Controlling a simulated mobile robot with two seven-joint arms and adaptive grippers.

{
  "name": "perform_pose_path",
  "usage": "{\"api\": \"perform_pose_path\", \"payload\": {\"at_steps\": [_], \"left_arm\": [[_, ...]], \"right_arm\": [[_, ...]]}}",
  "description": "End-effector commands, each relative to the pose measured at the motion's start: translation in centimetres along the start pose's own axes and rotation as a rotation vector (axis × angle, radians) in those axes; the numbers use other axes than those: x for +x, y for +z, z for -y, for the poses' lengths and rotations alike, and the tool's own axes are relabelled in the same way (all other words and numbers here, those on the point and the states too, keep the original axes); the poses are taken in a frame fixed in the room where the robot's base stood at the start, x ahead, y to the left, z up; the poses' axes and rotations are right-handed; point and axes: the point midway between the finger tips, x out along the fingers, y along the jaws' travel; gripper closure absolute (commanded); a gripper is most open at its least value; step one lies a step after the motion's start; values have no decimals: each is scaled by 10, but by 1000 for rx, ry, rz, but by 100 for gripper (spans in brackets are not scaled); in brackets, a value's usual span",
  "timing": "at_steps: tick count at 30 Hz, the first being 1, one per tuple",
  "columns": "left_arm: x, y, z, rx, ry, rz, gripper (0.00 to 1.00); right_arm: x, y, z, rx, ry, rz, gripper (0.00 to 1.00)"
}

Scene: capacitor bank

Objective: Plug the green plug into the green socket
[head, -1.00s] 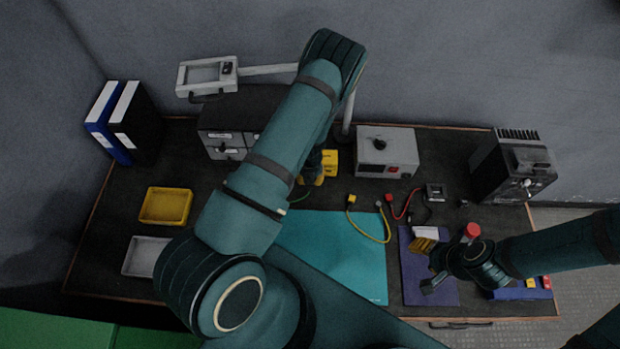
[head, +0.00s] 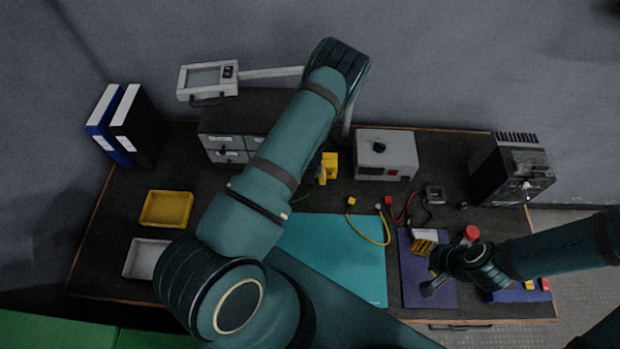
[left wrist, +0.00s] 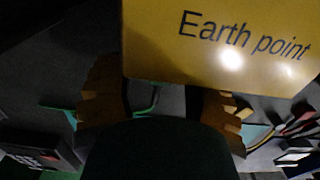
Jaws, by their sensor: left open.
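A yellow block printed "Earth point" (left wrist: 220,45) fills the top of the left wrist view. In the head view, a yellow block (head: 329,162) shows just right of my left forearm. My left gripper (left wrist: 161,100) is open, its brownish fingers apart on either side below the block. A thin green cable (left wrist: 146,107) shows between and beyond the fingers; a bit of it shows in the head view (head: 300,198). I cannot make out the green plug or the green socket; my left arm and the block hide much there. My right gripper (head: 433,272) is over the purple mat.
A teal mat (head: 340,260) lies mid-table, with a yellow cable (head: 386,236) beside it. A grey box (head: 386,155) and a dark device (head: 512,172) stand at the back right. A yellow tray (head: 166,208), drawers (head: 222,142) and a lamp (head: 207,80) are left.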

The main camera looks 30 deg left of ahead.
Motion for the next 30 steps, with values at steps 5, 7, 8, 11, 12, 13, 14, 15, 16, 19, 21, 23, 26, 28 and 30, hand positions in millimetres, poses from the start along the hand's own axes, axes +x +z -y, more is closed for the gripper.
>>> {"api": "perform_pose_path", "payload": {"at_steps": [5,7,8,11,12,13,14,15,16,19,21,23,26,28,30], "left_arm": [[-5,0,0,0,0,1,46],[-12,1,1,1,-1,2,46],[-16,1,1,1,0,3,46],[-35,1,1,1,-2,3,46],[-43,1,1,2,-1,3,46],[-50,1,1,2,0,4,46],[-56,1,1,2,-1,4,46],[-64,1,1,2,-2,3,46],[-70,1,1,3,-1,4,46],[-89,1,1,2,-1,2,46],[-100,1,1,1,0,3,46],[-107,1,1,2,-1,2,46],[-115,0,0,0,0,1,46],[-118,0,0,0,0,0,46],[-120,0,0,0,0,-1,46]], "right_arm": [[0,0,0,0,0,0,53],[0,0,0,0,0,0,53],[0,0,0,0,0,0,53],[0,0,0,0,0,0,53],[0,0,0,0,0,0,53],[0,0,0,0,0,0,53],[0,0,0,0,0,0,53],[0,0,0,0,0,0,53],[0,0,0,0,0,0,53],[0,0,0,0,0,0,53],[0,0,0,0,0,0,53],[0,0,0,0,0,0,53],[0,0,0,0,0,0,53],[0,0,0,0,0,0,53],[0,0,0,0,0,0,53]]}}
